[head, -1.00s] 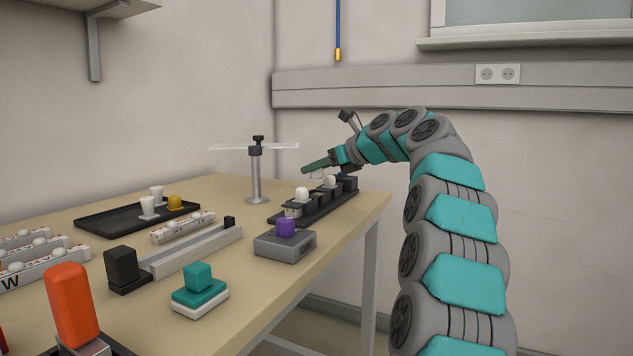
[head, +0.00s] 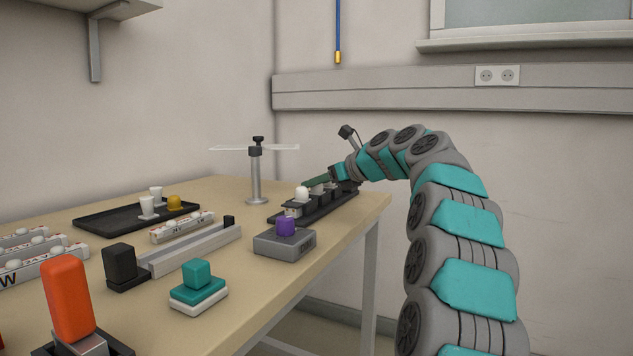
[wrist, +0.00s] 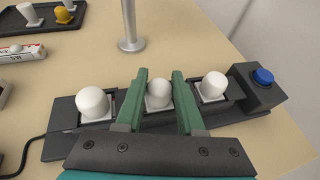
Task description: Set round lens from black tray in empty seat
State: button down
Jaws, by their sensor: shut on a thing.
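My gripper (head: 312,183) is low over the dark seat fixture (head: 318,211) at the table's right edge. In the wrist view its green fingers (wrist: 160,76) are shut on a round white lens (wrist: 159,94), which sits at the middle seat between two other white domes. Whether it rests fully in the seat is hard to tell. The left dome (wrist: 93,103) and the right dome (wrist: 213,85) each stand in their own seat. The black tray (head: 110,222) lies at the back left with two white pieces (head: 148,206) and a yellow one (head: 175,202).
A blue button (wrist: 262,76) is on the fixture's right end. A metal post (head: 255,178) with a clear plate stands just behind. A grey box with a purple knob (head: 286,226), a teal block (head: 198,278) and an orange-handled thing (head: 70,300) stand nearer.

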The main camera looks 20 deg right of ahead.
jog(key=c, duration=0.5)
grip_release()
jog(key=shift+r, duration=0.15)
jog(key=v, duration=1.2)
jog(key=shift+p, duration=0.4)
